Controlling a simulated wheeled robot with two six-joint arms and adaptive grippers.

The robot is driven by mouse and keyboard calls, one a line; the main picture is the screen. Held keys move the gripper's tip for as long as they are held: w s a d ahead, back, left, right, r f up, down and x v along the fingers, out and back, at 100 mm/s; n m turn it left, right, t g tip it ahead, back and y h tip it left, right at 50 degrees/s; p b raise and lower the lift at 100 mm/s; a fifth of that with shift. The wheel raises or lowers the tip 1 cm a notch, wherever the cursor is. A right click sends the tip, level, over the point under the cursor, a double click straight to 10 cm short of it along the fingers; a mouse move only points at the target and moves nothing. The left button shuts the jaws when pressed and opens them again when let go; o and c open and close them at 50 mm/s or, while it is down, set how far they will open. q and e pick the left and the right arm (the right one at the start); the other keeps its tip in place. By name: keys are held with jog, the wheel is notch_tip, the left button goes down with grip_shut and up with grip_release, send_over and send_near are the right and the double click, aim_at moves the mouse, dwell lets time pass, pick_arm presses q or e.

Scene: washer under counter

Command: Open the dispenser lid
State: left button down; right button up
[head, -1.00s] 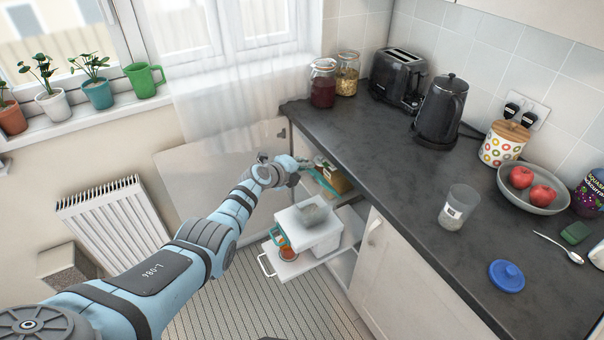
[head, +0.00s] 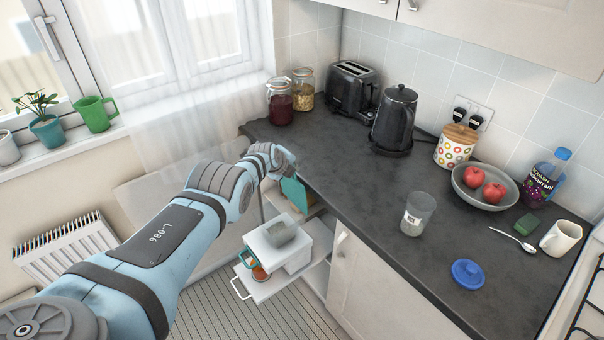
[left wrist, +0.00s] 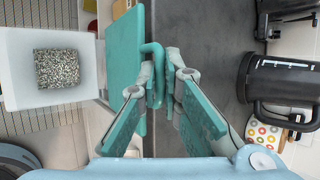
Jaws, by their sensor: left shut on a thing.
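My left gripper (left wrist: 163,92) is shut on the handle loop of a flat teal board (left wrist: 125,48). In the head view the gripper (head: 284,162) is at the counter's front left edge, and the board (head: 294,192) hangs below it, tilted on edge. I cannot identify a dispenser lid. My right gripper is not in view.
The dark counter (head: 335,165) is clear along its front left. A kettle (head: 395,120), toaster (head: 353,88) and jars stand at the back. A clear beaker (head: 418,213), a blue lid (head: 468,273) and a fruit bowl (head: 484,190) stand to the right.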

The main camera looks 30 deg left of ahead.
pick_arm(q)
jog(key=shift+s+d+f+g, duration=0.1)
jog(key=shift+f+g, duration=0.2)
jog(key=c, duration=1.8)
grip_release()
jog(key=shift+o, duration=0.2)
jog(key=shift+w, duration=0.2)
